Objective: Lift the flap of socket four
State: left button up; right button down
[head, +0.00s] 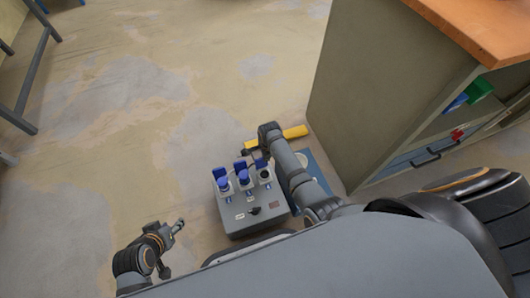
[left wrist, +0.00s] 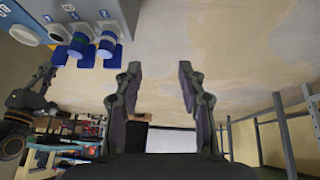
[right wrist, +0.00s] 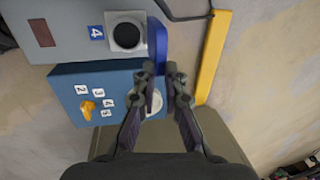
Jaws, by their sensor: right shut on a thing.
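The grey socket box (head: 238,212) stands on the floor in the head view, with a row of sockets and blue parts on top. Socket four (right wrist: 126,36), a dark round hole in a white frame beside the blue label 4 (right wrist: 96,32), shows uncovered in the right wrist view. Its blue flap (right wrist: 157,45) stands up on edge beside the hole. My right gripper (right wrist: 162,72) is shut on the near end of this flap. My left gripper (left wrist: 160,68) is open and empty, left of the box. The left wrist view shows blue-and-white plugs (left wrist: 105,43) in other sockets.
A blue panel (right wrist: 68,75) with number labels lies beside the box. A yellow bar (head: 294,132) lies on the floor behind my right arm. A cabinet with an orange top (head: 480,30) stands at right.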

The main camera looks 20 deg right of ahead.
pick_arm(q)
jog(key=s+g, duration=0.1)
jog(key=s+g+p, duration=0.1)
jog(key=s+r+p, duration=0.1)
jog(key=shift+s+a+g, duration=0.3)
jog(key=shift+g, duration=0.1)
pick_arm(e)
jog(key=shift+s+f, duration=0.15)
jog(key=shift+s, duration=0.7)
pick_arm(q)
jog(key=shift+f, duration=0.1)
pick_arm(e)
jog(key=c, duration=1.4)
grip_release()
jog(key=shift+w, duration=0.1)
jog(key=r, duration=0.4)
jog(key=s+r, duration=0.1)
jog(key=r, duration=0.3)
jog(key=s+r, duration=0.1)
jog(key=r, duration=0.3)
jog(key=shift+s, duration=0.15)
